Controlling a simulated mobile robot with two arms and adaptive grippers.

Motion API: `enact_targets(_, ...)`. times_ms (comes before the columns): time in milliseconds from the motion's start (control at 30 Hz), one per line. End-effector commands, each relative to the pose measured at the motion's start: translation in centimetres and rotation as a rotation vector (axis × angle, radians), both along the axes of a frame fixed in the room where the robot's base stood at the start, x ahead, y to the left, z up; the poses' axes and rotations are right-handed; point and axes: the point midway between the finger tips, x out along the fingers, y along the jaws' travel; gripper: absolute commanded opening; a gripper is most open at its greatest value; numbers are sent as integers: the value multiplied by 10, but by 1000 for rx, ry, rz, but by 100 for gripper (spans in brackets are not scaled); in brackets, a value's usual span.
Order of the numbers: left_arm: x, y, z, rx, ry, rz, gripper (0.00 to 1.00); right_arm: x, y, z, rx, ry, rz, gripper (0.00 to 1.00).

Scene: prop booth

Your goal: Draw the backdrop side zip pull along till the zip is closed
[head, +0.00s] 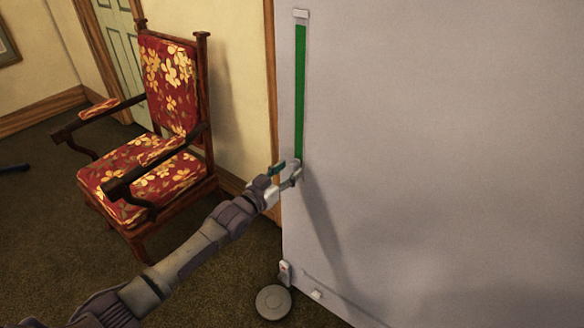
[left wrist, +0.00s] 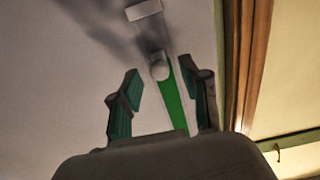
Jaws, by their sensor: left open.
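The backdrop (head: 430,120) is a large grey upright panel. A green strip (head: 300,90) runs down its left side from a pale top block (head: 300,14) to my left gripper (head: 287,176). My left gripper (left wrist: 168,82) is open, with a green-padded finger on either side of the track and gaps around the pull. A pale block (left wrist: 143,10) lies beyond the pull. My right gripper is not in view.
A red floral armchair (head: 160,130) stands left of the backdrop, close to my left arm. A grey round disc (head: 273,302) lies on the floor by the panel's lower corner, near a small pale fitting (head: 285,272). The panel's face to the right is clear.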

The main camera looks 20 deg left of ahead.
Motion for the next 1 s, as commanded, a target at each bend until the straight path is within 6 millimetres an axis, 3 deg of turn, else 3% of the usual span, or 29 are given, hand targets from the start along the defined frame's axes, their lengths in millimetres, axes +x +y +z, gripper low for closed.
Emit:
enact_targets(200, 19, -7, -1, 0, 1, 0, 46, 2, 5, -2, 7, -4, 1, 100)
enact_targets(500, 22, -8, 0, 0, 1, 0, 46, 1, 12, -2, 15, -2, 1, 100)
enact_targets(567, 22, -8, 0, 0, 1, 0, 40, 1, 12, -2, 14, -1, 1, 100)
enact_targets(800, 21, -8, -1, 0, 1, 0, 0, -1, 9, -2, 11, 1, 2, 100)
enact_targets(1000, 21, -8, -1, 1, 1, 0, 0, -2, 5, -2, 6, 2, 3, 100)
